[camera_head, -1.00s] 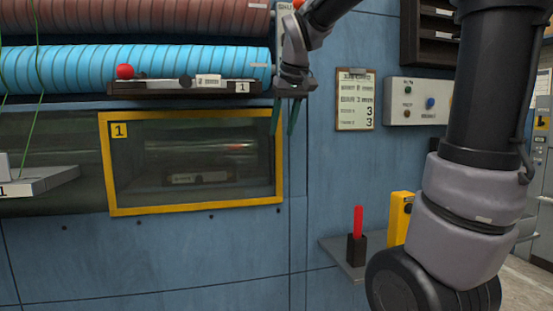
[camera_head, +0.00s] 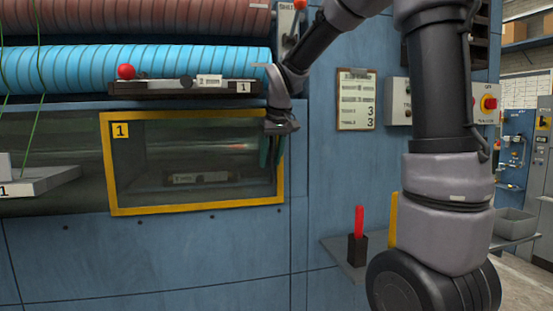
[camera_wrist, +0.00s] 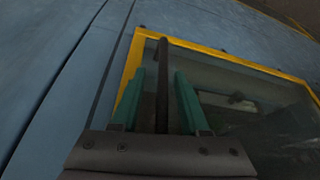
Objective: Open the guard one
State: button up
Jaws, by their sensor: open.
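Guard one is a clear panel in a yellow frame (camera_head: 190,209) with a "1" label at its upper left, set in the blue machine front. It looks closed, flush with the front. My gripper (camera_head: 270,152) is in front of the guard's upper right side, its green fingers pointing down. In the wrist view, my gripper (camera_wrist: 159,74) is open, with a dark bar (camera_wrist: 162,85) running between its fingers. The bar looks like the guard's handle; whether the fingers touch it, I cannot tell. The yellow frame (camera_wrist: 230,58) shows behind them.
A dark ledge with a red ball (camera_head: 125,71) runs above the guard, below a blue roll (camera_head: 150,68). A grey tray (camera_head: 45,181) juts out at left. A small shelf with a red-handled item (camera_head: 358,222) stands at lower right. The front below the guard is clear.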

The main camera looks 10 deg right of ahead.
jog(key=shift+f, duration=0.2)
grip_shut()
jog(key=shift+w+d+r, duration=0.1)
dwell(1.3)
